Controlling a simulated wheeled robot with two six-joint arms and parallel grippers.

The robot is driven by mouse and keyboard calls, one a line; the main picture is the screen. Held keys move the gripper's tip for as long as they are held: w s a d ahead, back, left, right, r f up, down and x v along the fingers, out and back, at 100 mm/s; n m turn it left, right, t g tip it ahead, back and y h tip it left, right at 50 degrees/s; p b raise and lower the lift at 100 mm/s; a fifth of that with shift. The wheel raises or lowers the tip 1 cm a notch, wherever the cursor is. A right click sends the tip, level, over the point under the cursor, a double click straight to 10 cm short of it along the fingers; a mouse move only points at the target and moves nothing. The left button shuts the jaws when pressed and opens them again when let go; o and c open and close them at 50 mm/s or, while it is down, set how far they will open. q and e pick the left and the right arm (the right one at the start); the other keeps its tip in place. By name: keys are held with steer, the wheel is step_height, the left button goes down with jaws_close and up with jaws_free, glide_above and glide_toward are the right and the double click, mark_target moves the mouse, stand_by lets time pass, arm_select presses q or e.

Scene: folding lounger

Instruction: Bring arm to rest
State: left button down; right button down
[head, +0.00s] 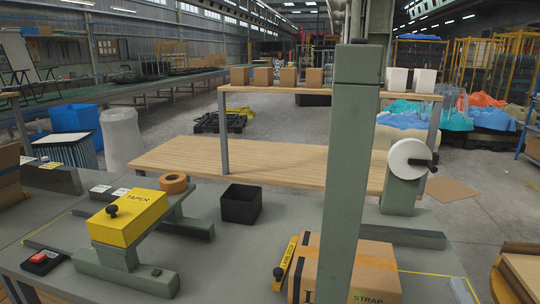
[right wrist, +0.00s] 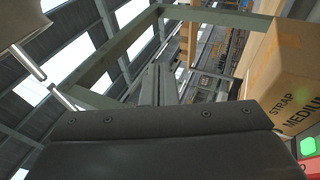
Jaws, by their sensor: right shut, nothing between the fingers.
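My right gripper (right wrist: 160,80) shows in the right wrist view as a dark wide body with two grey fingers pressed together, empty. Nothing touches the fingertips, and they point up toward a green-grey frame (right wrist: 118,47). A cardboard box (right wrist: 285,75) marked STRAP MEDIUM is to the right of the gripper, apart from it. The same kind of box (head: 318,272) stands on the workbench (head: 215,265) in the head view, partly behind a tall green-grey post. I cannot make out the right fingers in the head view. My left gripper is not in view.
The tall post (head: 350,150) rises at centre right. A yellow taper (head: 127,218), a tape roll (head: 173,183), a black bin (head: 241,204) and a white strap reel (head: 408,160) stand on the bench. Green and red buttons (right wrist: 309,147) sit low right in the wrist view.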

steer(key=s+d+f+m+g+h, duration=0.2)
steer(key=d+f+m+g+h, duration=0.25)
steer(key=f+m, duration=0.35)
steer(key=s+d+f+m+g+h, duration=0.3)
steer(key=f+m+g+h, duration=0.15)
steer(key=f+m, duration=0.25)
steer(key=s+a+f+m+g+y, duration=0.3)
steer(key=s+a+f+g, duration=0.15)
steer(key=s+f, duration=0.25)
steer(key=s+a+f+m+g+y, duration=0.2)
steer(key=s+a+f+g+y, duration=0.2)
steer(key=s+f+g, duration=0.3)
steer(key=s+f+p+x, duration=0.1)
steer(key=s+x, duration=0.2)
steer(key=x, duration=0.9)
steer(key=s+p+x, duration=0.1)
steer(key=s+x, duration=0.1)
steer(key=x, duration=0.9)
steer(key=s+a+f+g+p, duration=0.1)
steer(key=s+f, duration=1.3)
steer(key=s, duration=0.1)
steer(key=shift+s+a+f, duration=0.25)
steer(key=shift+s+a, duration=0.1)
